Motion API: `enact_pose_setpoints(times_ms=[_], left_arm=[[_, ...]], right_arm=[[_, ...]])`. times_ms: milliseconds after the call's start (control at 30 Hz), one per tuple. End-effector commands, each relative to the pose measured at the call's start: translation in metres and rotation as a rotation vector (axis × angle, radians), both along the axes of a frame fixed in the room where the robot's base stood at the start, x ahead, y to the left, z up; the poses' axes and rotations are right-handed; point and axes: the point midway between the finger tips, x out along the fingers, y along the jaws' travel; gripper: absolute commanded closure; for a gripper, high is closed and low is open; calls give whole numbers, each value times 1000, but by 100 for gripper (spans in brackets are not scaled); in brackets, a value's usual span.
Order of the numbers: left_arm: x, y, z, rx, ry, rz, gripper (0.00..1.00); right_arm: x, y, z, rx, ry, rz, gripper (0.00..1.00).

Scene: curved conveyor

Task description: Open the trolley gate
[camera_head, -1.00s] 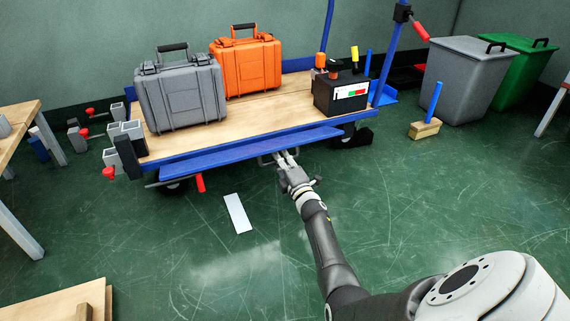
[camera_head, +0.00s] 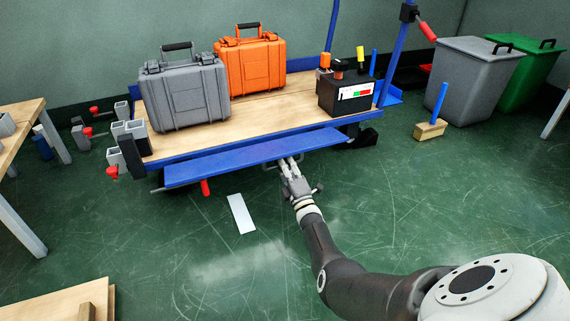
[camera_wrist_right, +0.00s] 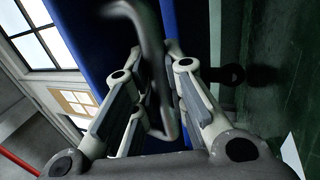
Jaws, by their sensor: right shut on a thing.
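The trolley's blue gate (camera_head: 245,160) is a long panel along the front of the wooden deck (camera_head: 270,115). It is tilted outward and down from the deck edge. My right gripper (camera_head: 289,166) is at the gate's lower edge, right of its middle, shut on a grey bar handle. In the right wrist view the handle (camera_wrist_right: 155,60) runs between the fingers of my right gripper (camera_wrist_right: 158,85), with the blue gate (camera_wrist_right: 184,25) behind it. The fingertips are partly hidden by the handle. My left gripper is not in view.
A grey case (camera_head: 185,93), an orange case (camera_head: 250,65) and a black box (camera_head: 346,95) stand on the deck. A white strip (camera_head: 240,213) lies on the green floor. A brush (camera_head: 432,125) and grey bin (camera_head: 470,80) stand right. Floor before the trolley is mostly clear.

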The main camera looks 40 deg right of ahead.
Motion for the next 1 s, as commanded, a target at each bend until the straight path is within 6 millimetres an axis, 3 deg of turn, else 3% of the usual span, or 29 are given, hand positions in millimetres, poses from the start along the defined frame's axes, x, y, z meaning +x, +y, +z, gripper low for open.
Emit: enact_pose_setpoints(times_ms=[267, 300, 467, 1000], left_arm=[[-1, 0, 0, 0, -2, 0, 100], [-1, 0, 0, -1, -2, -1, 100], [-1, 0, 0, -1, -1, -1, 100], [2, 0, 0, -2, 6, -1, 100]], right_arm=[[-1, 2, -1, 6, -5, 4, 100], [-1, 2, -1, 6, -5, 4, 86], [-1, 2, -2, 5, -2, 4, 65], [0, 0, 7, -2, -5, 2, 65]])
